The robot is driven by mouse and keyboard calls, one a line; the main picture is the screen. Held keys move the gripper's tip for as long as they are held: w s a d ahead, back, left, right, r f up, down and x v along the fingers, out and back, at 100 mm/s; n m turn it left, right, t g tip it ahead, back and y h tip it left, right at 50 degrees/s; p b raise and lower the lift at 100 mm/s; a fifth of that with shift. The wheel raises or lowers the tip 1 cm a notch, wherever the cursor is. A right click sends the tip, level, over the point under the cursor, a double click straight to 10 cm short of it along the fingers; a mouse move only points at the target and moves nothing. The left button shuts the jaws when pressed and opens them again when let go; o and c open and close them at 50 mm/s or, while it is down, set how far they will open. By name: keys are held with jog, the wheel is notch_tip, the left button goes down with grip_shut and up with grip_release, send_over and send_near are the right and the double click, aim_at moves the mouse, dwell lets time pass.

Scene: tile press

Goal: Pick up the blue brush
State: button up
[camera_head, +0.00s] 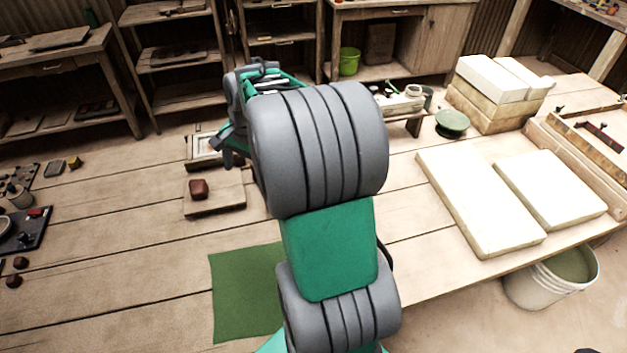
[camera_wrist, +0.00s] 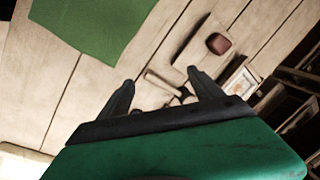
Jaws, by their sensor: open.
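I cannot make out a blue brush in either view. My gripper (camera_wrist: 160,76) is open, its two dark fingers spread above the wooden table in the wrist view. A pale, handle-like piece (camera_wrist: 160,84) and small rounded items (camera_wrist: 185,96) lie in the gap between the fingers, partly hidden by the gripper's body; I cannot tell what they are. In the head view my gripper (camera_head: 228,148) is partly hidden behind my grey and green arm, which also covers the middle of the table.
A brown block sits on a wooden board (camera_head: 228,204), near a framed tile (camera_head: 203,148). A green mat (camera_head: 235,305) lies at the front. White slabs (camera_head: 480,205), a green round stand (camera_head: 452,124) and a bucket (camera_head: 555,285) are to the right. The left table middle is clear.

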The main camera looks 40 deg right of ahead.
jog(key=d+f+m, duration=0.4)
jog(key=d+f, duration=0.1)
jog(key=d, duration=0.3)
jog(key=s+d+f+m+y+p, duration=0.1)
jog(key=d+f+m, duration=0.4)
jog(key=d, duration=0.3)
jog(key=d+f+m, duration=0.5)
jog(key=d, duration=0.4)
jog(key=shift+s, duration=0.4)
jog(key=p+x, duration=0.1)
jog(key=x, duration=0.2)
jog(key=p+x, duration=0.1)
jog(key=x, duration=0.3)
jog(key=shift+s+d+f, duration=0.15)
jog(key=shift+s+d, duration=0.05)
jog(key=shift+d, duration=0.05)
jog(key=shift+w+f, duration=0.1)
jog(key=shift+f, duration=0.3)
jog(key=shift+c, duration=0.6)
jog(key=c, duration=1.4)
